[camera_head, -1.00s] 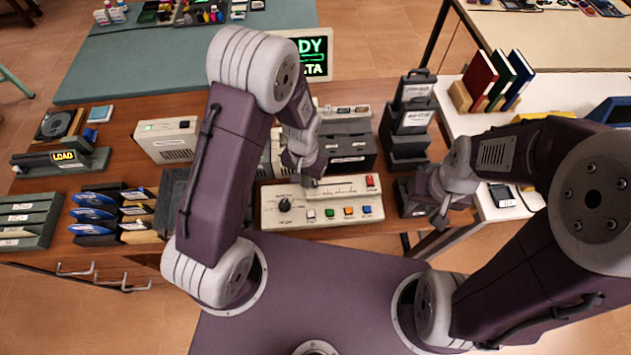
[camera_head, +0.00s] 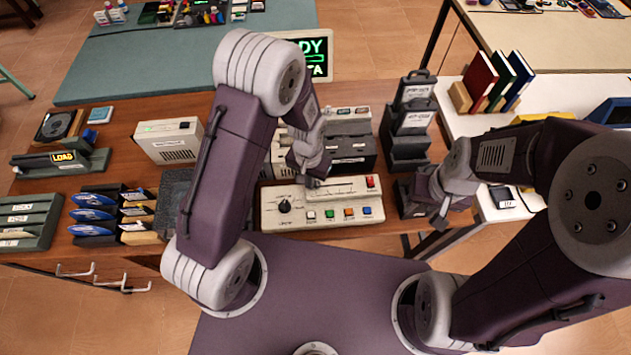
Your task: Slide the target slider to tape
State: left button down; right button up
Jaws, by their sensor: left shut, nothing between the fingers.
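A cream control panel (camera_head: 325,219) lies on the wooden table in front of me. It has a black knob (camera_head: 285,206) at its left, a red button (camera_head: 370,182) at its top right and a row of small coloured buttons along the front. A slider track (camera_head: 345,188) runs across its upper middle. My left gripper (camera_head: 312,183) is shut with its tips at the left part of this track. The gripper hides the slider handle there, and I cannot tell whether it touches it. The tape label is too small to make out. My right gripper (camera_head: 439,222) hangs right of the panel.
Grey and cream devices (camera_head: 350,150) stand directly behind the panel. A dark stepped stand (camera_head: 408,145) is at its right, near my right gripper. A cream box (camera_head: 170,140) and a rack of blue discs (camera_head: 95,214) are to the left.

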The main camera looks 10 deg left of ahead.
pick_arm(q)
jog(key=shift+w+d, duration=0.2)
jog(key=shift+d, duration=0.35)
jog(key=shift+w+d, duration=0.15)
jog(key=shift+d, duration=0.4)
jog(key=shift+a, duration=0.25)
dwell(0.4)
notch_tip(320, 180, up, 7)
jog(key=p, duration=0.7)
jog(key=shift+s+r, duration=0.1)
